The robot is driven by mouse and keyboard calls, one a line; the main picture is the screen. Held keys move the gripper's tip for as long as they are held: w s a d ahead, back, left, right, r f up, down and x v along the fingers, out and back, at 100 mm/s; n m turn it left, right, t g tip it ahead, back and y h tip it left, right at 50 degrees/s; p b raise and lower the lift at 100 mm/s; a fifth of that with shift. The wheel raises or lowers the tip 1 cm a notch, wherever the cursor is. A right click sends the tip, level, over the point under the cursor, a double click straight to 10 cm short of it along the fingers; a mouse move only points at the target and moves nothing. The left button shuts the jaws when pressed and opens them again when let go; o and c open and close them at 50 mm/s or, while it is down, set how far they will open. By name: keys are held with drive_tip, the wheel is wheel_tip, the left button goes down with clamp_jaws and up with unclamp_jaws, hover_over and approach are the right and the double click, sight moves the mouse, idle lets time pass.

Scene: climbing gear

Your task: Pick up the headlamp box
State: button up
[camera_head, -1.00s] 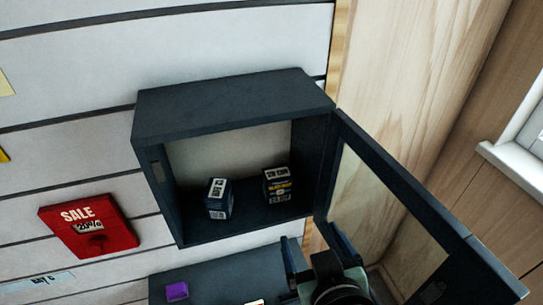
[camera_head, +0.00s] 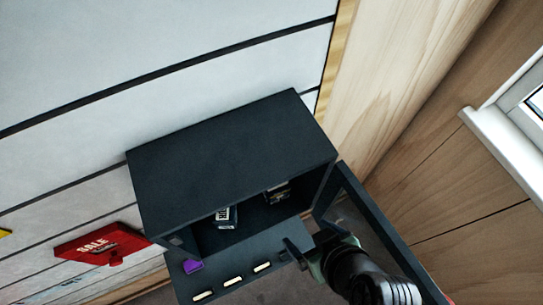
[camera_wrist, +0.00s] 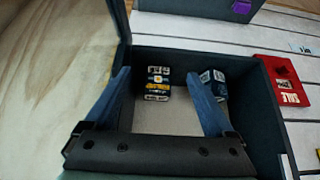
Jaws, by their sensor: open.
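Two small boxes sit inside an open dark cabinet (camera_head: 225,150). One is dark with yellow and white print (camera_head: 277,192), on the right in the head view; the wrist view shows it (camera_wrist: 158,86) between the fingers' lines, farther in. The other is blue and white (camera_head: 227,217), left of it in the head view and at the right finger's tip in the wrist view (camera_wrist: 214,80). I cannot read which is the headlamp box. My gripper (camera_head: 312,243) is open and empty at the cabinet's front right, its fingers (camera_wrist: 158,74) pointing toward the boxes.
The cabinet's open door (camera_head: 375,225) stands close on the right of my arm. A red sale sign (camera_head: 100,245) hangs left of the cabinet.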

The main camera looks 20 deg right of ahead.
drive_tip(key=p, duration=0.3)
approach(276, 188)
drive_tip(key=x, duration=0.5)
drive_tip(key=shift+w+d+r+p+x, duration=0.1)
drive_tip(key=shift+p+x, duration=0.1)
drive_tip(key=shift+x, duration=0.8)
drive_tip(key=shift+w+d+r+p+x, duration=0.1)
drive_tip(key=shift+w+p+x, duration=0.1)
drive_tip(key=shift+x, duration=0.75)
drive_tip(key=shift+w+d+r+p+x, duration=0.1)
drive_tip(key=shift+p+x, duration=0.1)
drive_tip(key=shift+x, duration=0.8)
drive_tip(key=shift+s, duration=0.1)
drive_tip(key=c, duration=1.2)
drive_tip(key=shift+c, duration=0.3)
drive_tip(key=shift+r+b, duration=0.1)
drive_tip(key=shift+b, duration=0.5)
